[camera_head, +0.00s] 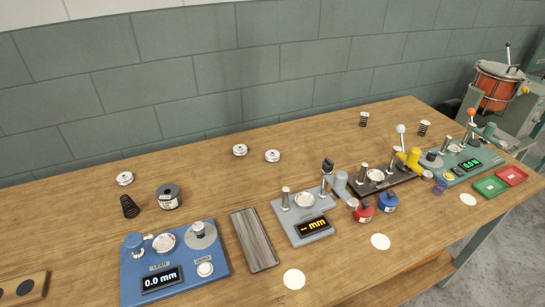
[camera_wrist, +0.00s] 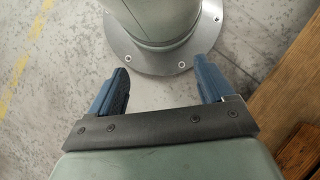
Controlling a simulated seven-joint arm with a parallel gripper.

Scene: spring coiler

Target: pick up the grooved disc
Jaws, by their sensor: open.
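Three small silvery discs lie on the wooden bench in the head view: one disc at the left (camera_head: 124,179), a second disc near the back middle (camera_head: 239,150) and a third disc beside it (camera_head: 272,156). They look alike, and grooves are too small to make out, so I cannot tell which is the grooved disc. My gripper (camera_wrist: 162,70) shows only in the wrist view. Its two blue fingers are apart with nothing between them. It hangs over the grey floor, away from the discs.
A blue device (camera_head: 175,270) reading 0.0 mm, a grey device (camera_head: 304,216) and a green device (camera_head: 463,160) stand along the bench (camera_head: 330,155). A dark spool (camera_head: 169,196) and black spring (camera_head: 129,207) are near the left disc. A wooden edge (camera_wrist: 292,85) is right of my gripper.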

